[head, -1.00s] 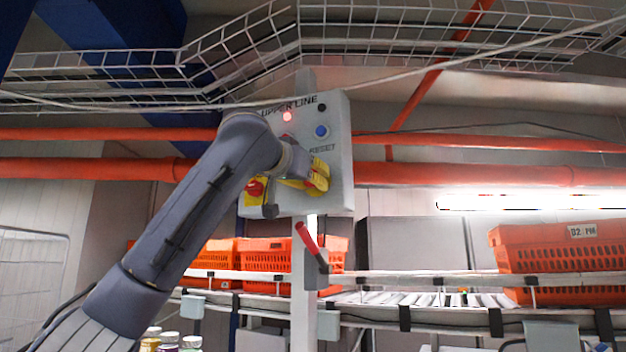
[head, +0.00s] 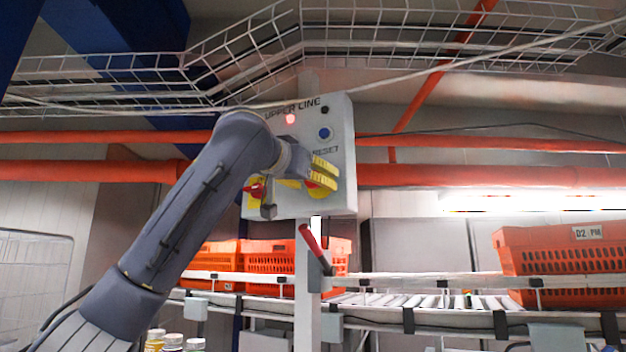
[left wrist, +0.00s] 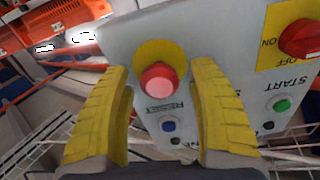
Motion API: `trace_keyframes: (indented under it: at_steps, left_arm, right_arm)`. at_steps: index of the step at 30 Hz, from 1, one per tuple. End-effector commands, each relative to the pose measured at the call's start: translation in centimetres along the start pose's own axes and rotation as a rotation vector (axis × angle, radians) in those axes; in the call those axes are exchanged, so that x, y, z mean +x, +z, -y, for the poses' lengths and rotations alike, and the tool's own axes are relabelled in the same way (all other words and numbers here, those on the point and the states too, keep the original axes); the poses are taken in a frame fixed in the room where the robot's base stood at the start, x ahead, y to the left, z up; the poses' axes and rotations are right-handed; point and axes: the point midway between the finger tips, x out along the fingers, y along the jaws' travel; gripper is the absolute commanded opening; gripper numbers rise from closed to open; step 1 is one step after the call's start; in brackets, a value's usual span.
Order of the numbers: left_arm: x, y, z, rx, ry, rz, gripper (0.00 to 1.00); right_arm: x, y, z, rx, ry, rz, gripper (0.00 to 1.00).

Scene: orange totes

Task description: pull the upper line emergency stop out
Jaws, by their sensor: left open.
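The grey control box (head: 340,140) marked UPPER LINE hangs on a post. Its emergency stop (left wrist: 158,84) is a red mushroom button on a round yellow plate, seen upside down in the left wrist view. My left gripper (head: 324,172) is at the lower right of the box in the head view and partly covers the button. In the left wrist view its yellow fingers are open, one on each side of the button, with visible gaps; I cannot tell how deep they reach. My right gripper is in neither view.
The box also carries a red rotary switch (head: 257,190), a lit red lamp (head: 290,119), a blue reset button (head: 324,133) and a green start button (left wrist: 282,104). A red-handled lever (head: 312,243) is below. Orange totes (head: 560,262) stand on a roller conveyor behind.

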Motion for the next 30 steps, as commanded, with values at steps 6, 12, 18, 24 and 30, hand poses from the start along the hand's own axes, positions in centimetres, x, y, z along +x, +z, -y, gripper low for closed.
trace_keyframes:
  at_steps: [6, 12, 18, 24, 30]
  left_arm:
    - [-0.4, 0.0, 0.0, 0.0, 0.0, -0.001, 0.59]
    - [-3.0, -0.1, 0.1, 0.002, -0.001, -0.003, 0.59]
    - [-6.6, -0.1, 0.1, 0.003, -0.001, -0.004, 0.59]
    - [-9.6, -0.1, 0.1, 0.002, -0.002, -0.002, 0.59]
    - [-11.5, -0.1, 0.0, 0.001, -0.001, -0.002, 0.59]
  right_arm:
    - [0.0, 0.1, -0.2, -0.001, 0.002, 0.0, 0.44]
    - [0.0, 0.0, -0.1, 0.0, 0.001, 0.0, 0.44]
    - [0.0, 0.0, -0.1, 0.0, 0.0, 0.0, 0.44]
    - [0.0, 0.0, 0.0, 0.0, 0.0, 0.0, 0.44]
    - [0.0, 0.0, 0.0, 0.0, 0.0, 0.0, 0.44]
